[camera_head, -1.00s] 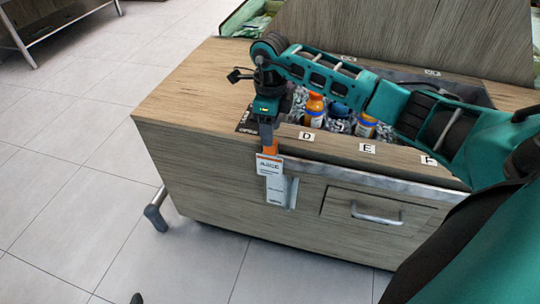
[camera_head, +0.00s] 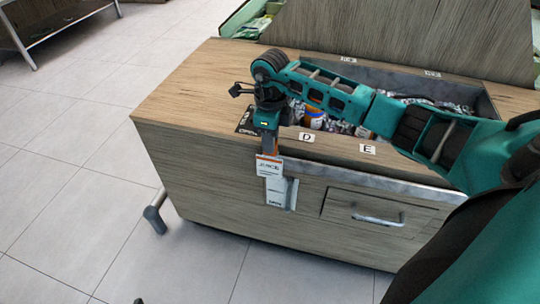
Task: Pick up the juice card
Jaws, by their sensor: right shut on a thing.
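The juice card (camera_head: 270,167) is a small white card with an orange top edge and dark lettering. It hangs upright in front of the counter's front face. My right gripper (camera_head: 268,148) points down and is shut on the card's top edge. Behind and below the card, a pale holder (camera_head: 284,194) is fixed on the counter front, and the card overlaps its upper part. I cannot tell whether the card touches the holder. My left gripper is not in view.
The wooden counter (camera_head: 185,92) has a sunken bin with bottles (camera_head: 313,118) in it, partly hidden by my right arm. Letter labels D (camera_head: 307,137) and E (camera_head: 368,149) mark its front edge. A drawer handle (camera_head: 378,219) sticks out at the right.

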